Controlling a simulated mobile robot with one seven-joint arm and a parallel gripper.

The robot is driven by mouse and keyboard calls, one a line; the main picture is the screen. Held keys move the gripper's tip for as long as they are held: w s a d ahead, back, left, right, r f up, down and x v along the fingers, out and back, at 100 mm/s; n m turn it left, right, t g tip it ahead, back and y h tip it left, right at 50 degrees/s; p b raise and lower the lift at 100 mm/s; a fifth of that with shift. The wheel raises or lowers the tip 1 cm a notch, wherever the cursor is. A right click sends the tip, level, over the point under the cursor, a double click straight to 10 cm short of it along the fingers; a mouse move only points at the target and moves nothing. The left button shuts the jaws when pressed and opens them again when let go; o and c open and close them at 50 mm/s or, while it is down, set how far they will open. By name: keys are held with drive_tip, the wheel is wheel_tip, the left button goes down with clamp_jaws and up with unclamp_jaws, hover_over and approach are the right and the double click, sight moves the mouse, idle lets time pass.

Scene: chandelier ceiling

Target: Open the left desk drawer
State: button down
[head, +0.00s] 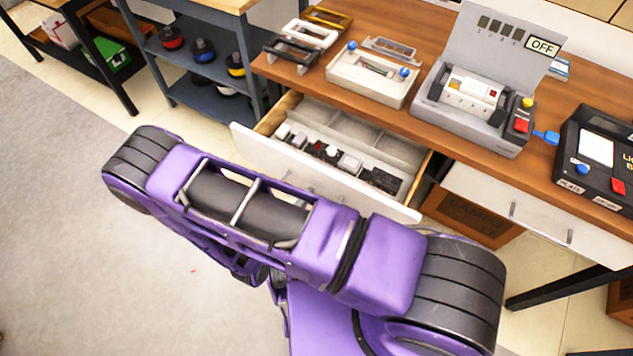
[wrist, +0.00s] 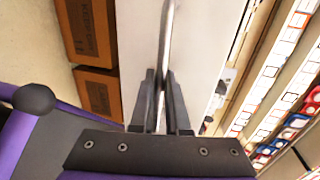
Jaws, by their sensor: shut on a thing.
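The left desk drawer (head: 388,202) stands pulled out from under the wooden desk top, its inside showing several small parts in compartments. Its white front also fills the middle of the wrist view (wrist: 205,50). My gripper (wrist: 162,78) is shut on the drawer's metal bar handle (wrist: 167,35), with one dark finger on each side of it. In the head view my purple arm crosses in front of the drawer and hides the gripper and most of the handle.
The right drawer (head: 478,193) is closed, with its own bar handle (head: 540,224). Cardboard boxes (head: 468,215) stand under the desk. Devices and trays (head: 372,78) sit on the desk top (head: 425,125). A grey shelf (head: 200,60) with spools stands at left. The floor (head: 70,200) at left is clear.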

drive_tip(key=shift+f+v, duration=0.25)
drive_tip(key=shift+v, duration=1)
drive_tip(key=c, duration=0.9)
unclamp_jaws()
drive_tip(key=v, duration=1.7)
drive_tip(key=shift+s+b, duration=0.25)
drive_tip(key=shift+b, duration=0.2)
drive_tip(key=shift+a, duration=0.15)
